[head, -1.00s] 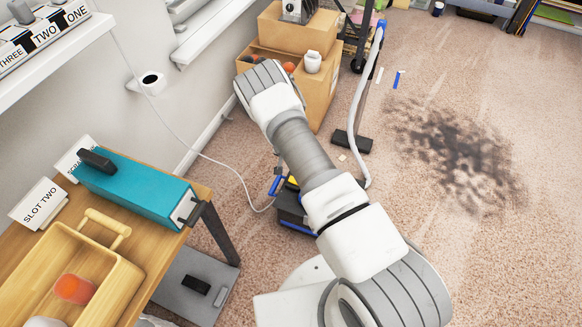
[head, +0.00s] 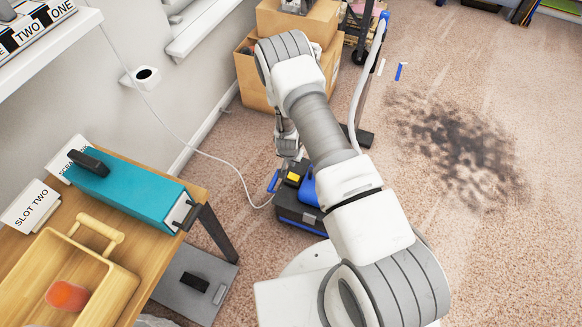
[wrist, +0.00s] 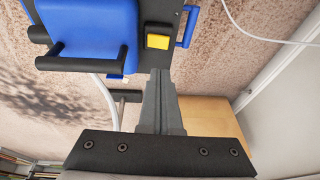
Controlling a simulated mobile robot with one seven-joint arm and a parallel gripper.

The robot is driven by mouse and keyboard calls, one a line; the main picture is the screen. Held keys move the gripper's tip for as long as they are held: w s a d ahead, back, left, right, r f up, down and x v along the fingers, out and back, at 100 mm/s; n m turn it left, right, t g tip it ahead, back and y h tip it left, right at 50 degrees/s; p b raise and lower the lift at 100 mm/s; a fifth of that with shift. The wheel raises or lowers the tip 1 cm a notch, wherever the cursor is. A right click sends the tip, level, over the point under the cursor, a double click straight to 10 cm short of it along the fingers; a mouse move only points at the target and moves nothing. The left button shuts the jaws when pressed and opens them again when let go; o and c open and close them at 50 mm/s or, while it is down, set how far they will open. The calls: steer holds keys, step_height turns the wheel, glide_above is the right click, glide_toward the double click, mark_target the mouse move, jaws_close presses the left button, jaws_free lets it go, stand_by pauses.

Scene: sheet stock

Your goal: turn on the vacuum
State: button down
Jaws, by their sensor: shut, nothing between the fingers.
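The vacuum (head: 300,213) stands on the carpet, a dark box with blue parts, partly hidden behind my arm. A yellow square button (head: 292,179) sits on its top. In the wrist view the vacuum's blue part (wrist: 95,30) and the yellow button (wrist: 158,41) show at the top. My gripper (wrist: 159,76) is shut and empty, its tips pointing toward the button. They appear just short of it in the picture; the exact gap cannot be told. In the head view my gripper hangs down above the vacuum, partly hidden by my arm.
A white cord (head: 222,160) runs from the wall to the vacuum. The wooden table (head: 165,265) with a teal case (head: 130,188) is at left. Cardboard boxes (head: 252,82) stand behind. A dark stain (head: 460,140) marks open carpet at right.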

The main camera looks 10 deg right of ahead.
steer(key=b, duration=0.5)
glide_toward(291, 176)
steer(key=x, duration=0.5)
steer(key=shift+w+d+f, duration=0.15)
steer(key=shift+d+f, duration=0.05)
steer(key=shift+d, duration=0.05)
steer(key=shift+w+a+f, duration=0.1)
steer(key=shift+f, duration=0.4)
